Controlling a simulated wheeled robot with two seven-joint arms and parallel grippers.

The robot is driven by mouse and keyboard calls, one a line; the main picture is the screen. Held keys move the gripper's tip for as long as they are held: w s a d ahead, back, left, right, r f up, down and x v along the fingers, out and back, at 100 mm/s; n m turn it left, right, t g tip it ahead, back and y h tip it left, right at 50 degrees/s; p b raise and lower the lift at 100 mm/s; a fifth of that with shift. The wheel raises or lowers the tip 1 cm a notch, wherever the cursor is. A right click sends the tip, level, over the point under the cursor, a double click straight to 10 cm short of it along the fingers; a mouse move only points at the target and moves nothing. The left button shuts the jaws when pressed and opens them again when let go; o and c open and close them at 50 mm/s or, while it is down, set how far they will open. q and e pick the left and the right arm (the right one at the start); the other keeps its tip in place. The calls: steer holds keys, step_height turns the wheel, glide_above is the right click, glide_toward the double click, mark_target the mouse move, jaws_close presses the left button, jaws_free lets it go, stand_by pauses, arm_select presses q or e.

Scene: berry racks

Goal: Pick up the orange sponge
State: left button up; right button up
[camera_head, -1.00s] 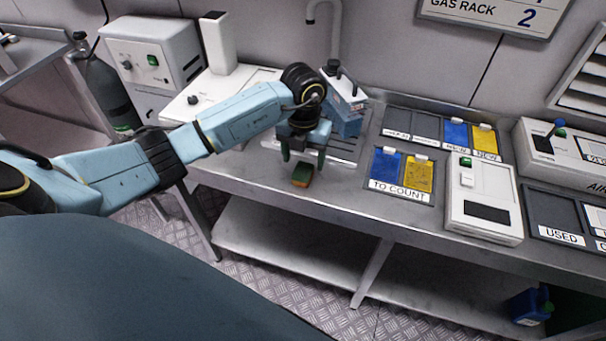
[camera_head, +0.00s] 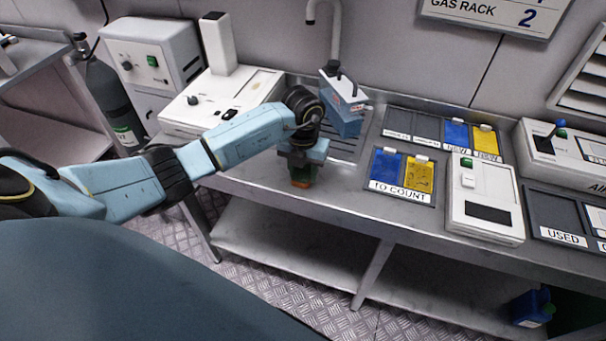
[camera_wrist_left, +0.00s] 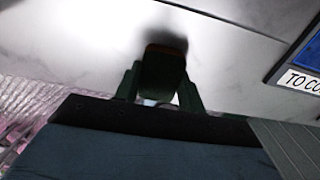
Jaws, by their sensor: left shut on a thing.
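The orange sponge (camera_head: 302,184) has a green layer and sits at the front part of the metal bench top, left of the TO COUNT tray. My left gripper (camera_head: 302,175) is down over it, with its fingers on either side, shut on the sponge. In the left wrist view the sponge (camera_wrist_left: 163,73) is dark with a thin orange edge, between the two green fingers of the gripper (camera_wrist_left: 162,85). I cannot tell whether the sponge still touches the bench. My right gripper is not in view.
The TO COUNT tray (camera_head: 432,187) with blue and yellow items and a white device (camera_head: 484,226) are to the right. The bench's front edge is close to the sponge.

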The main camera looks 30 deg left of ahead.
mark_target(303, 171)
arm_select(q)
steer(key=shift+c, duration=0.2)
steer(key=shift+r, duration=0.15)
step_height(303, 171, up, 10)
steer(key=p, duration=0.1)
stand_by(0.3)
